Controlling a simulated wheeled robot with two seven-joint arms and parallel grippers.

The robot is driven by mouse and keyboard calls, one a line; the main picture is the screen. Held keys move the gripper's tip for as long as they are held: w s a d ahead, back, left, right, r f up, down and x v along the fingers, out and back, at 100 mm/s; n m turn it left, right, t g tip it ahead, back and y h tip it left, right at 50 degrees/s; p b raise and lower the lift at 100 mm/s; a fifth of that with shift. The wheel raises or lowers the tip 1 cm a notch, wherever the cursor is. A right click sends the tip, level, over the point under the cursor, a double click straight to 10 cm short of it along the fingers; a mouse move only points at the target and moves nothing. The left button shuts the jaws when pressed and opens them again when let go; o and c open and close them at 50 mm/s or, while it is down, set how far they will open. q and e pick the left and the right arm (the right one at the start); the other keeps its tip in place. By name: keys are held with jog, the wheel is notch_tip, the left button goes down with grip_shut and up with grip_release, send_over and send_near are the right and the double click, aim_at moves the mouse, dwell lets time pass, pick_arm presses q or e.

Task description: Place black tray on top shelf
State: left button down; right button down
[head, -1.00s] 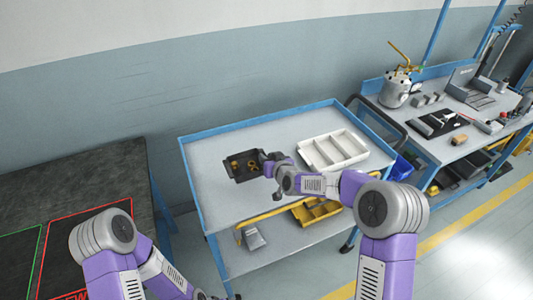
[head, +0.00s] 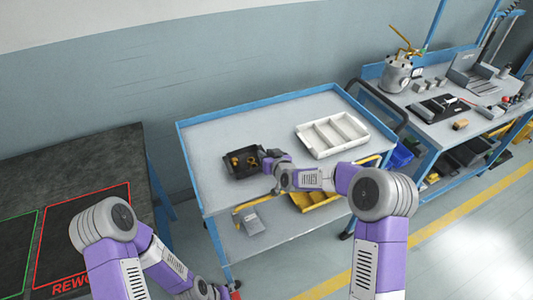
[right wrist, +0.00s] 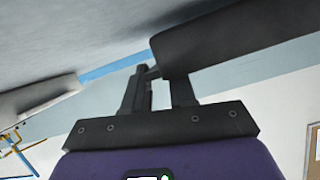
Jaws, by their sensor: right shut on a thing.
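The black tray (head: 238,174), with a few orange-brown parts (head: 252,161) in it, is at the top shelf (head: 212,150) of the blue-framed cart, left of its middle. My right gripper (head: 268,160) is shut on the tray's right side. In the right wrist view the fingers (right wrist: 155,92) meet the dark tray (right wrist: 235,42) at its edge. I cannot tell whether the tray's bottom touches the shelf. My left gripper (head: 222,292) is barely visible at the bottom edge of the head view, and its jaws are unclear.
A white compartment tray (head: 332,134) stands on the top shelf to the right. A yellow bin (head: 312,201) and a grey box (head: 251,221) are on the lower shelf. A dark table (head: 75,165) is at left, a cluttered workbench (head: 425,125) at right. The shelf's back left is clear.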

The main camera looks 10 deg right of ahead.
jog(key=shift+f+b, duration=0.35)
jog(key=shift+b, duration=0.1)
dwell(0.3)
jog(key=c, duration=0.8)
grip_release()
jog(key=shift+c, duration=0.2)
